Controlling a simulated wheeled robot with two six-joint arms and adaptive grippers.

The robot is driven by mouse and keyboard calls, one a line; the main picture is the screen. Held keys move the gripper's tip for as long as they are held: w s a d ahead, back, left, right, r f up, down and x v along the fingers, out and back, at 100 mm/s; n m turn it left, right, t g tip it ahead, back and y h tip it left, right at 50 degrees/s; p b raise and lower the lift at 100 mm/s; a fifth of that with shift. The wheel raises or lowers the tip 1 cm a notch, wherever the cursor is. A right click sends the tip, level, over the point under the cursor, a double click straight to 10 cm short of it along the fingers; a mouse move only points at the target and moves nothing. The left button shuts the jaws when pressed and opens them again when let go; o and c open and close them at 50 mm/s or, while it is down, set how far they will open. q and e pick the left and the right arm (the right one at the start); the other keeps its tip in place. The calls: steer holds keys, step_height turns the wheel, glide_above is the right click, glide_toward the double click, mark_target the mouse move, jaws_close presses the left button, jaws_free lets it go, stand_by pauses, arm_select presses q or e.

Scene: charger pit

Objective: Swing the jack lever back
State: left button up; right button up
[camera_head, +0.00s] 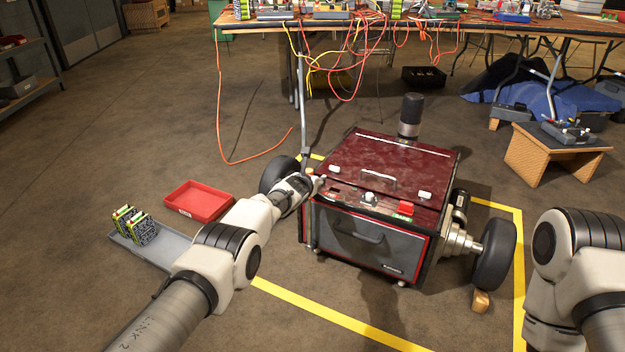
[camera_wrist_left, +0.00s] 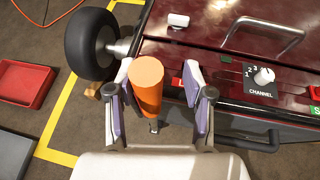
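The orange grip (camera_wrist_left: 147,80) of what looks like the jack lever stands between the two fingers of my left gripper (camera_wrist_left: 157,92) in the left wrist view. The fingers are open on either side of it, with a clear gap on the right and little or no gap on the left. I cannot tell if the left finger touches it. My right gripper is out of view.
A red tray (camera_head: 198,200) and a grey tray (camera_head: 150,248) lie on the floor to the left. Yellow tape (camera_head: 325,318) borders the unit. A wheel (camera_head: 494,255) stands on its right. A cable-covered table (camera_head: 330,30) is behind.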

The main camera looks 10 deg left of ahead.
arm_select(q)
steer(key=shift+a+r, duration=0.1)
steer(key=shift+r, duration=0.05)
steer(key=shift+r, duration=0.6)
step_height(320, 180, up, 9)
steer(key=shift+f, duration=0.2)
